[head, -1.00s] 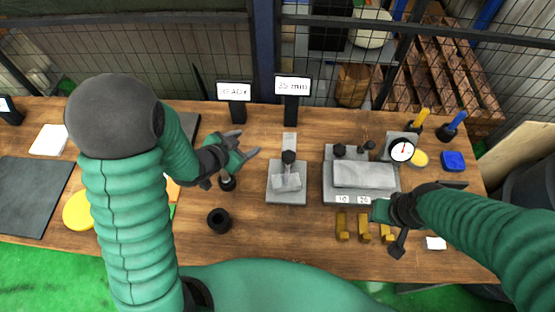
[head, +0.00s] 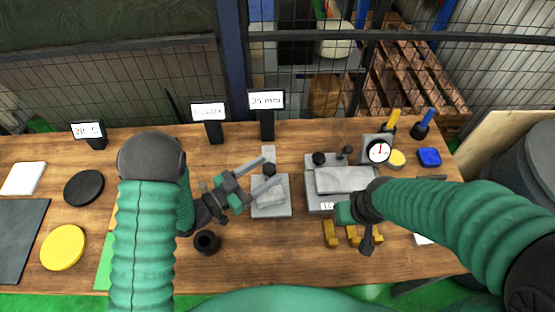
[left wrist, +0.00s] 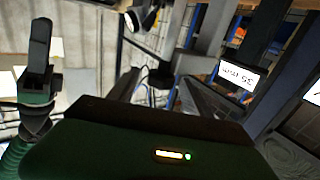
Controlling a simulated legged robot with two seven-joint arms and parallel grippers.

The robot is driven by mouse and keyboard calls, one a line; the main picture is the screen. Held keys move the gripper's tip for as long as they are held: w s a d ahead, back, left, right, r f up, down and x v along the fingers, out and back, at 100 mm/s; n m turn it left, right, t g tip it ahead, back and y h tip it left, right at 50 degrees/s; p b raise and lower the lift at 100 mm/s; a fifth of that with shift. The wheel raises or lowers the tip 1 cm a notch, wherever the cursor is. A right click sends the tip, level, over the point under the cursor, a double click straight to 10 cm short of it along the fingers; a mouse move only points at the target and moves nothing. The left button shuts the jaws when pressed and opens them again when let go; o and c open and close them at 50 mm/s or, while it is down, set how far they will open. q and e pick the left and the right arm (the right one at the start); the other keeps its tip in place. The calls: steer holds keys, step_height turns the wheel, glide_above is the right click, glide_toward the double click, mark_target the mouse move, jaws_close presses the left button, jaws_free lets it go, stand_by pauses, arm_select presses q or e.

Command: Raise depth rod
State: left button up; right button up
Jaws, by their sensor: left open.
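A small grey fixture (head: 272,206) stands on the bench, with a black knob (head: 269,168) above its block. I take this knob to be the top of the depth rod; the rod below it is not clear. My left gripper (head: 272,172) is open, its two fingers reaching right, with the knob at or between their tips; I cannot tell whether they touch it. In the left wrist view a dark knob (left wrist: 161,76) shows between the fingers, in front of a grey post. My right gripper (head: 366,240) hangs over the front of the larger machine, its jaws unclear.
A black sign (head: 267,101) reading 35 mm stands behind the fixture, with another sign (head: 208,112) to its left. A larger grey machine (head: 345,181) with a dial gauge (head: 378,151) stands right. A black ring (head: 206,242) and brass pieces (head: 330,233) lie near the front.

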arm_select(q)
steer(key=x, duration=0.5)
steer(key=shift+a, duration=0.1)
steer(key=shift+c, duration=0.3)
jaws_close()
stand_by(0.9)
